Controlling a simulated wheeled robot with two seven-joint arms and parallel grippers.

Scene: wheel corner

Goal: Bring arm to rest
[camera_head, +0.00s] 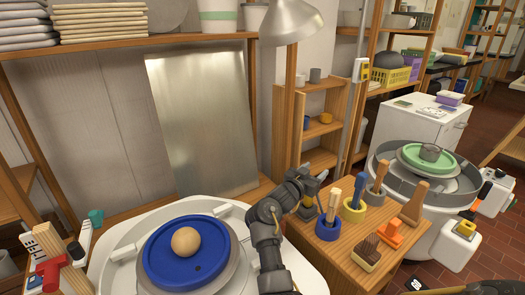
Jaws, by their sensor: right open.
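My right arm rises from the bottom middle and bends over the right rim of the near pottery wheel's basin. My right gripper (312,191) is at the left edge of the wooden tool table (335,262), beside the tool cups. It is small and partly hidden by its own wrist, and I see nothing held in it. The near wheel has a blue disc (160,262) with a round tan clay ball (186,241) on it, to the left of my arm. My left gripper is not in view.
Blue (328,229) and yellow (353,210) cups with wooden-handled tools stand by my gripper. An orange tool (390,235) and a brown-and-cream block (367,252) lie on the table. A second wheel with a green disc (425,160) stands right. A lamp (291,22) hangs above.

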